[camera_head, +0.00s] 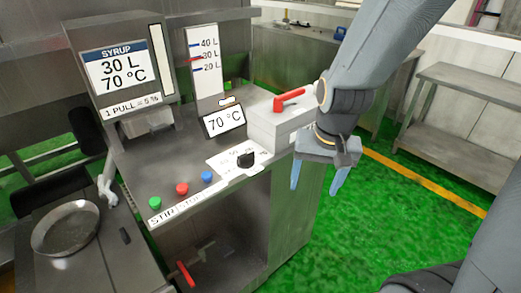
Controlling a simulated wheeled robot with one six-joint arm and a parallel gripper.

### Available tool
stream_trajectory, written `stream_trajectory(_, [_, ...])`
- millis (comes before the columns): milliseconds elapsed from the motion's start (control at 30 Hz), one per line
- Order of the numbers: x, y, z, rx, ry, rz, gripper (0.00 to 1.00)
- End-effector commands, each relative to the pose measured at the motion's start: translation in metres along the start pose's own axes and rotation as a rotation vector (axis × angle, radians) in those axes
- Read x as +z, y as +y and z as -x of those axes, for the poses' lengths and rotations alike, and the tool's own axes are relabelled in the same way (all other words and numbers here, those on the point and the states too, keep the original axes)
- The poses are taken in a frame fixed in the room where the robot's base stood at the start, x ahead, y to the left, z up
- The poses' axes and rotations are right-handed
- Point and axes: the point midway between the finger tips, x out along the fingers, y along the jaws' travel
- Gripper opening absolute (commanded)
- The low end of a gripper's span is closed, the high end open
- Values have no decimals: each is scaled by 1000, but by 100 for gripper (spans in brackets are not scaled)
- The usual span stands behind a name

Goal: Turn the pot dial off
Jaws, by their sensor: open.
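The pot dial looks to be the black knob (245,160) on a white label plate at the front right of the steel machine's top. Its exact setting is too small to read. My gripper (315,180) hangs to the right of the knob, just past the machine's right front edge. Its two blue fingers point down and are spread apart with nothing between them. The gripper and the knob are apart.
A red lever (289,98) sits on a box behind the knob, close to my arm. Green (155,203), red (182,189) and blue (207,177) buttons line the front left. A 70 °C sign (224,121) stands behind. Green floor lies open to the right.

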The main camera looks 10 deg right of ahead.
Motion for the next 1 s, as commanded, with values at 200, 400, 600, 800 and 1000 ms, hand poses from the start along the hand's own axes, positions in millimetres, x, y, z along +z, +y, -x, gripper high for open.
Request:
stream_trajectory(200, [-39, -44, -1, -68, 13, -561, 67])
stream_trajectory(400, [-73, -85, -2, -140, -11, -1118, 67])
stream_trajectory(600, [-103, -128, -5, -207, -76, -1661, 67])
stream_trajectory(800, [-124, -160, -7, -248, -154, -2072, 67])
stream_trajectory(1000, [-132, -175, -9, -261, -199, -2258, 67])
